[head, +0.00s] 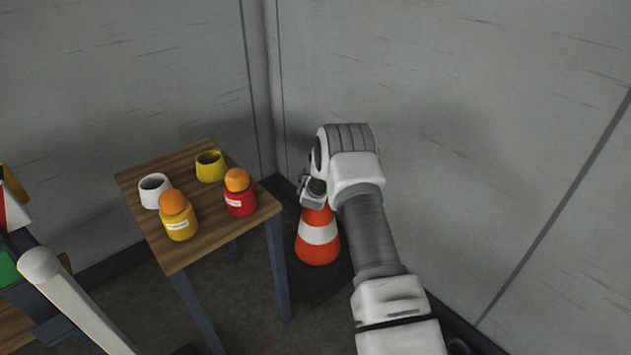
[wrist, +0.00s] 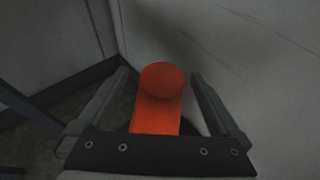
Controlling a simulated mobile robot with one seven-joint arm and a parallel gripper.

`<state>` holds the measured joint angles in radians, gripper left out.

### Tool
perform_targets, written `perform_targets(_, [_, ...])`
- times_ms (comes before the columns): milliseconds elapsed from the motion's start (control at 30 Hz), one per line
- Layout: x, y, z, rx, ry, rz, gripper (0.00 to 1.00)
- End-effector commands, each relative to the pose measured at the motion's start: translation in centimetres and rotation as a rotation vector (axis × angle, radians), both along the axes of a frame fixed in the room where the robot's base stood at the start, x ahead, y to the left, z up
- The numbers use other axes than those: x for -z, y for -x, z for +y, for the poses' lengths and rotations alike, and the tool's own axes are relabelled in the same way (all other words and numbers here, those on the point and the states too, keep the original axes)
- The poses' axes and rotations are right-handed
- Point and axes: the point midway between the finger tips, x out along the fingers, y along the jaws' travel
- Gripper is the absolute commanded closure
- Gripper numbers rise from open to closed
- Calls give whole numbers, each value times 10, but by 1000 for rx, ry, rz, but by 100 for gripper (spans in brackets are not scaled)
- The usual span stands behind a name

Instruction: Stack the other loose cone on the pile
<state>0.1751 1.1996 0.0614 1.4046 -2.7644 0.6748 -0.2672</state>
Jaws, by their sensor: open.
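An orange and white striped cone (head: 318,240) stands upright on a dark base on the floor in the corner, right of the small table. My gripper (head: 312,188) is at the cone's top in the head view. In the wrist view the cone's orange top (wrist: 161,90) lies between the two open fingers of my gripper (wrist: 160,88), with a gap on each side. I cannot tell from these views whether this is one cone or several nested. No other cone is in sight.
A small wooden table (head: 190,243) stands left of the cone. It bears a white cup (head: 153,190), a yellow cup (head: 210,167), a yellow jar (head: 178,222) and a red jar (head: 240,200). Grey walls (head: 480,130) close in behind and to the right.

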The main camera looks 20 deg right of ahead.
Motion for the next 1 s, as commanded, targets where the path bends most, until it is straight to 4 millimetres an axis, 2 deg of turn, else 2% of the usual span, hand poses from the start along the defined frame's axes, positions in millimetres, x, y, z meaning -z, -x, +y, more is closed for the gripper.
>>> perform_targets(100, [-11, 17, 7, -1, -1, 2, 0])
perform_targets(700, [-50, 104, 42, -1, 1, -3, 0])
perform_targets(1000, [-56, 119, 48, 0, 1, -4, 0])
